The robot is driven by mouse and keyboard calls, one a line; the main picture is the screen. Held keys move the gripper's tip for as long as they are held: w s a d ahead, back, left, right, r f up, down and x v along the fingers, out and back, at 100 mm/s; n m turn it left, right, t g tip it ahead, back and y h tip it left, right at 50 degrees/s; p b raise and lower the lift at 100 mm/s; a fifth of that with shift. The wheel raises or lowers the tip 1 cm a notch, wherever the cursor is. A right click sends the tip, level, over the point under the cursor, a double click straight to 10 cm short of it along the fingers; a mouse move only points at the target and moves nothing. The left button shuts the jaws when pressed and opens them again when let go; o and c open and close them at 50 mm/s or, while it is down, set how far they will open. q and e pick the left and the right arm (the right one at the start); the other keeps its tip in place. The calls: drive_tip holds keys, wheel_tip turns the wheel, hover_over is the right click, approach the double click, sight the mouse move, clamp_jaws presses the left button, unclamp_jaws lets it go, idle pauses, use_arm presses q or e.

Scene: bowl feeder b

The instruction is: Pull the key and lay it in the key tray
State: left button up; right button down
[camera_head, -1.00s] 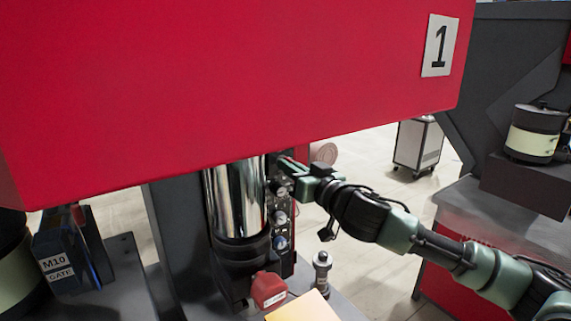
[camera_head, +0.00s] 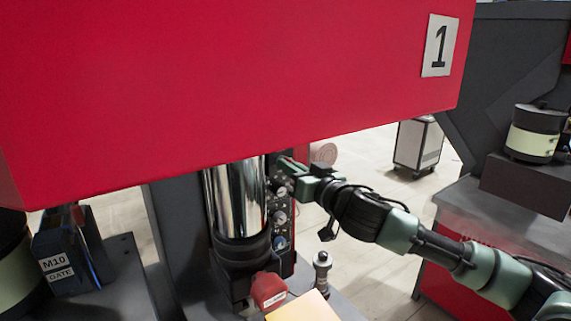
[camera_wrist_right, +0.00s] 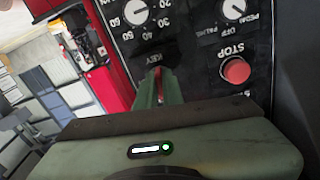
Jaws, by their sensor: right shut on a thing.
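My right gripper (camera_head: 288,168) reaches in from the right to the upper part of the dark control panel (camera_head: 281,213), just under the red machine body. In the right wrist view, its fingers (camera_wrist_right: 159,82) are closed at the KEY label on the panel. A thin red piece, which looks like the key (camera_wrist_right: 159,74), shows between the fingertips; most of it is hidden by them. I cannot tell how far it sits in its lock. I cannot pick out the key tray for certain. My left gripper is not in view.
Dials (camera_wrist_right: 137,13) and a red STOP button (camera_wrist_right: 236,70) sit close around the fingers. The red machine body (camera_head: 230,80) overhangs the panel. Below stand a red lock-like piece (camera_head: 268,290), a metal post (camera_head: 322,268) and a yellow-topped block (camera_head: 303,308).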

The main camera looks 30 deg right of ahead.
drive_tip(key=shift+s, duration=0.1)
drive_tip(key=shift+s+d, duration=0.1)
drive_tip(key=shift+s+d+b, duration=0.2)
drive_tip(key=shift+s+b, duration=0.75)
drive_tip(key=shift+s, duration=0.45)
drive_tip(key=shift+s+d+b, duration=0.15)
drive_tip(key=shift+s+b, duration=0.8)
drive_tip(key=shift+s, duration=0.45)
drive_tip(key=s+a+f+m+h, duration=0.1)
drive_tip(key=s+a+f+h, duration=0.1)
drive_tip(key=s+a+f, duration=0.6)
drive_tip(key=a+f, duration=0.3)
drive_tip(key=a, duration=0.1)
drive_tip(key=shift+a+m+h, duration=0.25)
drive_tip(key=shift+m+h, duration=0.05)
